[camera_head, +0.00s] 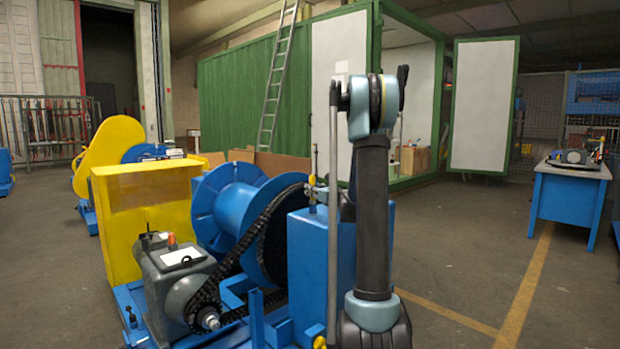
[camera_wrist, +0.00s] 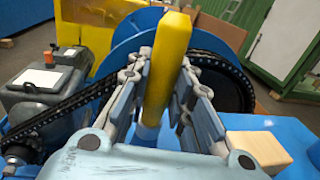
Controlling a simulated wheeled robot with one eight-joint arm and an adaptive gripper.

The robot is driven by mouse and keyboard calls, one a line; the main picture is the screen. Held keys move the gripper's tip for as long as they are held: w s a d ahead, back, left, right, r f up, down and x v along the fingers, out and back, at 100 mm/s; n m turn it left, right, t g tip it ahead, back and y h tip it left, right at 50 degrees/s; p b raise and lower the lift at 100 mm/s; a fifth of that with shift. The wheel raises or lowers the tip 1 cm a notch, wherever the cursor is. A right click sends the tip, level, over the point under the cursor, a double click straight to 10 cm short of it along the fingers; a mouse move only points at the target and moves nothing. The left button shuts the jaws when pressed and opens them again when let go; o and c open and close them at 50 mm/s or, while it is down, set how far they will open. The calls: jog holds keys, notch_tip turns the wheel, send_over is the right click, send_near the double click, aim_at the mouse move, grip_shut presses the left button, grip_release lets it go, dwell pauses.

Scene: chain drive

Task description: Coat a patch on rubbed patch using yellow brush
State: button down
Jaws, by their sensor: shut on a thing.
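In the wrist view, my gripper (camera_wrist: 168,88) is shut on a yellow bar-shaped piece (camera_wrist: 168,52), which looks like the handle of the yellow brush. The handle stands up between the two grey fingers, its top end rising past them. The lower end of the brush is hidden by the fingers and palm, so I cannot tell whether it touches anything. The gripper is over the chain drive, beside the large sprocket. I cannot make out a rubbed patch in either view.
The blue box (camera_head: 304,262) stands right of the blue spool (camera_head: 219,205). A pale block (camera_wrist: 258,152) lies on blue metal. The black chain (camera_head: 244,243) runs from the grey motor (camera_head: 176,270) to the sprocket. A blue workbench (camera_head: 569,192) stands far right across open floor.

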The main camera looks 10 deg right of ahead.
jog(key=shift+s+r, duration=0.1)
jog(key=shift+r, duration=1)
jog(key=shift+d+r, duration=0.15)
jog(key=shift+r, duration=2.3)
